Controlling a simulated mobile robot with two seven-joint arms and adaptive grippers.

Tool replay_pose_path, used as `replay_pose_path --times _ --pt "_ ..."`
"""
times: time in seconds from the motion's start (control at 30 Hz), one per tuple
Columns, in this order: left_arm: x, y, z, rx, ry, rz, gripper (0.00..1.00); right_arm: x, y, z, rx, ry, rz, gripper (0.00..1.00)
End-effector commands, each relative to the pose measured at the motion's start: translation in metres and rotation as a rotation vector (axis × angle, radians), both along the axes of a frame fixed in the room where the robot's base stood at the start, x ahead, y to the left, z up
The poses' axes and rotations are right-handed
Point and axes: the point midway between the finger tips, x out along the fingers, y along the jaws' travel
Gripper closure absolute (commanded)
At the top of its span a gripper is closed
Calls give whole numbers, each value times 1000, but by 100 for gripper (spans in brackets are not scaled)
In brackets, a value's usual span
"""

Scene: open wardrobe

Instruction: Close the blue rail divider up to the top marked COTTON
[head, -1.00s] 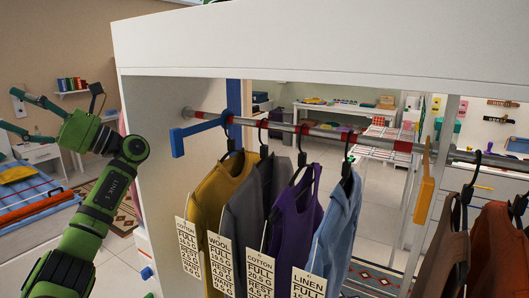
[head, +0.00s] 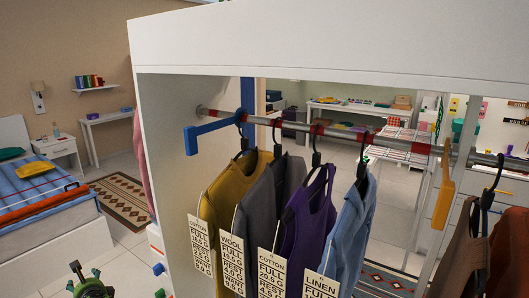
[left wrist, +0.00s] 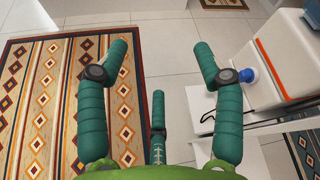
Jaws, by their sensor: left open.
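The blue rail divider (head: 207,132) hangs at the left end of the rail, left of all the hangers. The mustard top (head: 232,190) is nearest to it and carries a tag (head: 201,243) reading COTTON. The purple top (head: 306,222), third along, also has a COTTON tag (head: 270,272). A grey top (head: 268,200) tagged WOOL hangs between them. My left gripper (left wrist: 160,60) is open and empty in the left wrist view, above the floor. A green part of my left arm shows low at the left in the head view, well below the divider. My right gripper is out of view.
The rail (head: 290,127) has red bands. A light blue top (head: 350,225) tagged LINEN hangs right of the purple one. A yellow divider (head: 444,190) and brown clothes (head: 462,250) follow. The white wardrobe side (head: 175,150) stands left of the divider. A patterned rug (left wrist: 45,100) lies below.

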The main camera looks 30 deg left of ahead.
Motion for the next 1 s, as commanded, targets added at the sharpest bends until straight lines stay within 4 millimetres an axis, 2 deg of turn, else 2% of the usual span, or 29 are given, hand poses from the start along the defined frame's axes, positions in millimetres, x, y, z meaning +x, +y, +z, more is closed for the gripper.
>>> replay_pose_path --times 0.03,0.1,0.2,0.4,0.47,0.67,0.77,0.87,0.9,0.97,1.0 --pt "-28 -1 -28 -86 -47 33 33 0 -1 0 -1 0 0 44" --pt "-59 -4 -57 -197 -135 90 33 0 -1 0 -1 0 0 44" --pt "-102 -10 -89 -332 -259 184 33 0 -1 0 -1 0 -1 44" --pt "-188 -18 -127 -535 -515 410 33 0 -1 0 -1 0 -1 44" --pt "-185 -45 -154 -579 -513 422 33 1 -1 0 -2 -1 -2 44" --pt "-206 -118 -220 -692 -497 495 33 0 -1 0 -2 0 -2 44" --pt "-217 -169 -257 -764 -487 541 33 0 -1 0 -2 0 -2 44" --pt "-228 -231 -294 -849 -476 594 33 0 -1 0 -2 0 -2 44" --pt "-232 -259 -308 -884 -470 616 33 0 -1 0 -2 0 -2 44" --pt "-238 -301 -327 -938 -463 650 33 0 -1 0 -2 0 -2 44" --pt "-241 -330 -338 -973 -457 672 33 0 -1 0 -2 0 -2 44"
